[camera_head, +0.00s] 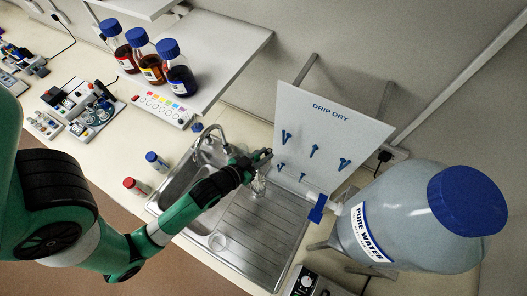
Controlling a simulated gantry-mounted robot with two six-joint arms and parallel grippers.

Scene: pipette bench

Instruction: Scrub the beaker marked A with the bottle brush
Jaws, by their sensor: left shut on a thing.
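My left gripper (262,158) comes in from the left over the steel sink (182,182). It is shut on a small clear glass vessel (259,186), which hangs just under the fingertips above the sink and drainer. It looks like a beaker, but I cannot read a mark on it. I cannot make out a bottle brush. My right gripper is not in view.
A white DRIP DRY board (331,110) with blue pegs stands behind the drainer. A large PURE WATER bottle (410,215) with a blue tap (317,208) is at right. The faucet (212,135) is close behind my arm.

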